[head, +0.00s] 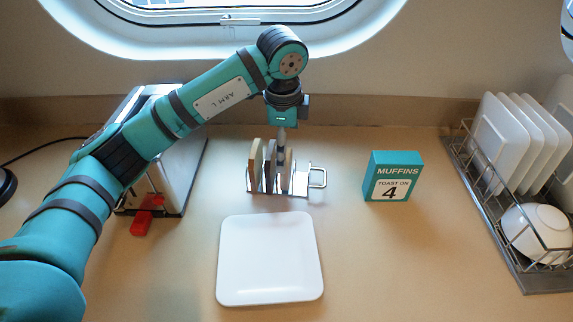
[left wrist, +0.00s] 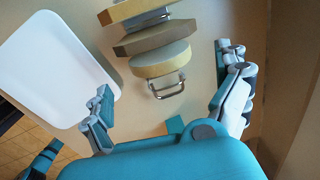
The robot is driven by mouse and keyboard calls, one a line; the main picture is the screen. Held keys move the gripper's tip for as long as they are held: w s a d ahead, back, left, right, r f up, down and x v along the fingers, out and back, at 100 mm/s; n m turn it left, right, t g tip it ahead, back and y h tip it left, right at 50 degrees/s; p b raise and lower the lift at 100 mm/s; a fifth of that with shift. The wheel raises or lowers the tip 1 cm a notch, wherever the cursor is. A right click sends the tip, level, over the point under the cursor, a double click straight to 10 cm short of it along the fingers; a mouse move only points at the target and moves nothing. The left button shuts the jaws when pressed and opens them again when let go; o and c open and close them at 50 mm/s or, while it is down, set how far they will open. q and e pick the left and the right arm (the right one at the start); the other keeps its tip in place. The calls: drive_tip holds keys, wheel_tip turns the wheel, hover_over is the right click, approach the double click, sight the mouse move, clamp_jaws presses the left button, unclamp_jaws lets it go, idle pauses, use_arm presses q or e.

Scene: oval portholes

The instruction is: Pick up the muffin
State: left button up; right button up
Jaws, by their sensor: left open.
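The muffin (left wrist: 160,60) is the round, pale slice at the handle end of a metal toast rack (head: 317,180). In the head view the muffin (head: 288,172) stands upright at the right of the slices, partly hidden by my left gripper (head: 281,148). Two other slices stand beside it: a pale one (head: 255,165) and a darker brown one (head: 269,168). My left gripper is above the rack, pointing down. In the left wrist view its fingers (left wrist: 165,74) are wide apart, one on each side of the muffin, with nothing held.
A white square plate (head: 270,262) lies in front of the rack. A toaster (head: 178,165) with a red lever stands left, under my arm.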

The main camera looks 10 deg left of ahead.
use_arm(q)
drive_tip(key=f, duration=0.4)
drive_tip(key=shift+w+p, duration=0.25)
drive_tip(key=shift+p, duration=0.05)
drive_tip(key=f, duration=0.1)
drive_tip(key=f+p, duration=0.2)
drive_tip(key=f, duration=0.1)
drive_tip(key=shift+w+a, duration=0.15)
drive_tip(key=shift+w, duration=0.1)
drive_tip(key=shift+w+f, duration=0.1)
drive_tip(key=shift+f, duration=0.4)
drive_tip(key=shift+c, duration=0.3)
drive_tip(key=c, duration=0.6)
drive_tip(key=shift+o, duration=0.2)
wheel_tip(320, 180, up, 8)
drive_tip(key=shift+b, duration=1.15)
wheel_tip(320, 180, up, 4)
drive_tip(key=shift+f+p, duration=0.1)
drive_tip(key=shift+p, duration=0.3)
wheel_tip(320, 180, up, 7)
drive_tip(key=p, duration=0.3)
drive_tip(key=shift+p, duration=0.35)
